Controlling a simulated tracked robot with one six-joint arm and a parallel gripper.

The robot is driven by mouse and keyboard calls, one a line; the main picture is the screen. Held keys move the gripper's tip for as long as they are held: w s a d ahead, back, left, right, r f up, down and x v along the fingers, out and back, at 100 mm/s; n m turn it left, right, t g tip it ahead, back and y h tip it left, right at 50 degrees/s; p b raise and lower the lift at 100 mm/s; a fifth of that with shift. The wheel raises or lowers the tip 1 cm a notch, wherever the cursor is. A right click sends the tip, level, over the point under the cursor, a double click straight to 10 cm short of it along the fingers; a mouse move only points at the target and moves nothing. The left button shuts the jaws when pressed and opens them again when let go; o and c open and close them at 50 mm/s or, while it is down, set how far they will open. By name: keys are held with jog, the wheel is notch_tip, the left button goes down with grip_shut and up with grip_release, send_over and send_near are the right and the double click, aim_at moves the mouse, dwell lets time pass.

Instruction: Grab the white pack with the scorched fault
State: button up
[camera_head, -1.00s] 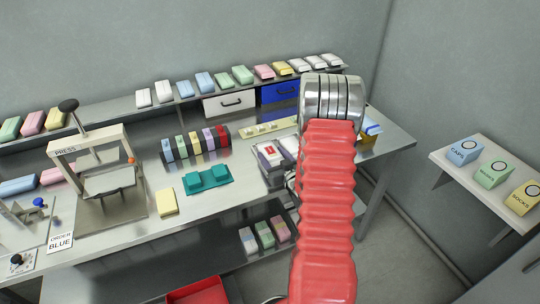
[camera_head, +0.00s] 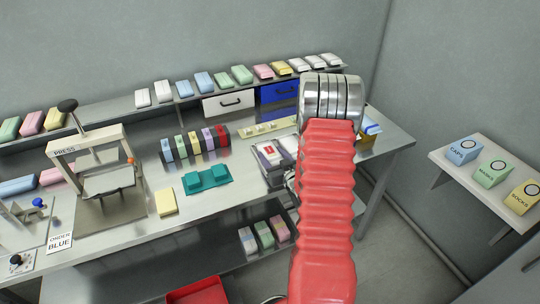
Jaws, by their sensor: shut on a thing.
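My arm with its red sleeve and silver wrist fills the right middle of the head view. My gripper's fingers are hidden behind the wrist, so what they hold cannot be seen. White packs lie on the long back shelf: a pair at the left, one of them a white pack (camera_head: 143,97), and several at the right end, one of them a white pack (camera_head: 314,62). More white packs, one of them a white pack (camera_head: 288,145), lie on the bench just left of my wrist, partly covered by my arm. No scorched mark can be made out on any pack in view.
A press (camera_head: 90,165) stands at the left of the bench (camera_head: 230,195). A teal fixture (camera_head: 207,180), a yellow pack (camera_head: 166,203) and a rack of coloured packs (camera_head: 195,145) lie mid-bench. A side shelf (camera_head: 450,168) at right holds labelled blocks. A red bin (camera_head: 197,291) is below.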

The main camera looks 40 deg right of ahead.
jog(key=shift+r, duration=0.15)
jog(key=shift+r, duration=4.9)
